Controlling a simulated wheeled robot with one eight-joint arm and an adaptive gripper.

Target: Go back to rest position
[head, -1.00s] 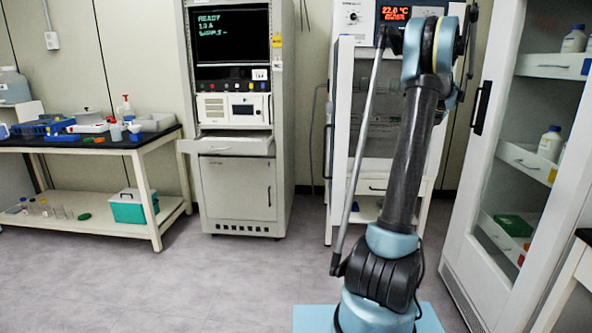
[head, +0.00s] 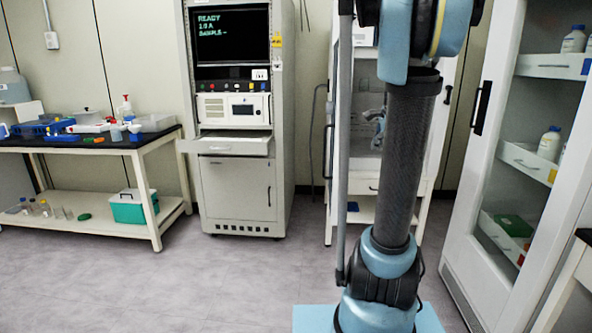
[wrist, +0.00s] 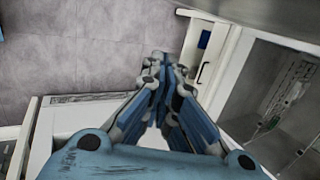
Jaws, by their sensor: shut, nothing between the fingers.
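My gripper (wrist: 158,62) shows in the wrist view with its fingers drawn together and nothing between them. It points down over the grey floor, beside a white drawer-like part (wrist: 207,65) with a dark handle and a small blue item. In the head view my arm stands upright in front of the white glass-fronted cabinet. A small blue and grey piece, perhaps part of my gripper, shows just left of the arm in front of that cabinet; most of it is hidden.
A white instrument rack (head: 236,185) with a lit screen and a pulled-out shelf stands left of my arm. A black-topped bench (head: 90,143) with labware is at far left. A tall cabinet (head: 470,210) with bottles stands close at right. The floor (head: 230,275) at left is clear.

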